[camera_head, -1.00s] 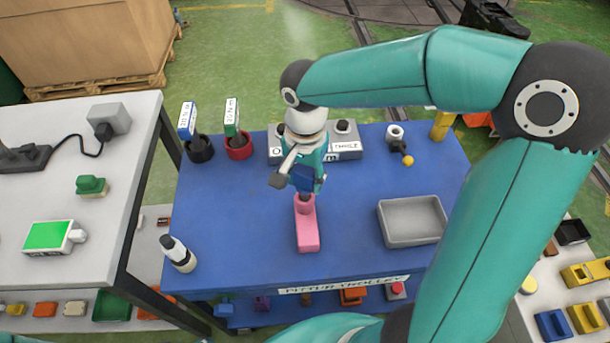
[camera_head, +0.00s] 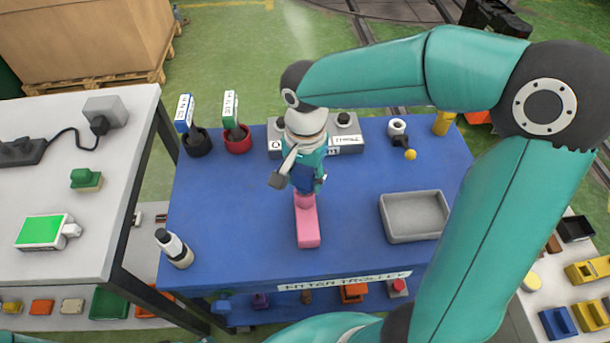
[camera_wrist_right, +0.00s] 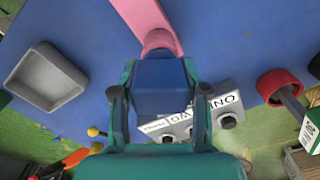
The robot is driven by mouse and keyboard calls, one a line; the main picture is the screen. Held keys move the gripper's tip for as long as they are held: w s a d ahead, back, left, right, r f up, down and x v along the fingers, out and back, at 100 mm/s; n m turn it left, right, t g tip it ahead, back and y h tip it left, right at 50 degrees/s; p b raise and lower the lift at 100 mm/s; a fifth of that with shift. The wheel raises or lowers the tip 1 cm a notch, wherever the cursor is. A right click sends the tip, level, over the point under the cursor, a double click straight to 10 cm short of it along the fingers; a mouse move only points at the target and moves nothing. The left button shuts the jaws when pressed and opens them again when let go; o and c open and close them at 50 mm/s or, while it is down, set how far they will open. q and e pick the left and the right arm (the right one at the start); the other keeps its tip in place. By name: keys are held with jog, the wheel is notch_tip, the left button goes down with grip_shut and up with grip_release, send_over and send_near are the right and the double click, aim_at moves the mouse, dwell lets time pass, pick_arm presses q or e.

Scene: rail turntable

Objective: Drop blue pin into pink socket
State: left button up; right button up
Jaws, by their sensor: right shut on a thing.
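The blue pin (camera_head: 302,178) has a blue block for a head and is upright in my right gripper (camera_head: 304,186). The pink socket (camera_head: 307,226) lies on the blue trolley top, with its round end (camera_head: 305,200) directly below the pin. The block's lower edge is close to that round end, and the pin's lower part is hidden. In the right wrist view, the gripper (camera_wrist_right: 160,97) is shut on the blue block (camera_wrist_right: 163,85). The pink socket (camera_wrist_right: 148,22) shows beyond it. I cannot tell how deep the pin is. My left gripper is not in view.
A grey tray (camera_head: 414,231) stands right of the socket. A grey switch box (camera_head: 346,143) is behind the gripper. Black (camera_head: 197,150) and red (camera_head: 237,146) cups with labelled tools stand back left. A black-and-white bottle (camera_head: 175,250) is front left. The trolley top around the socket is clear.

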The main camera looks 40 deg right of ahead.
jog(key=shift+f+b, duration=0.55)
jog(key=shift+f, duration=0.15)
jog(key=o, duration=1.4)
jog(key=shift+c, duration=0.2)
notch_tip(320, 180, up, 12)
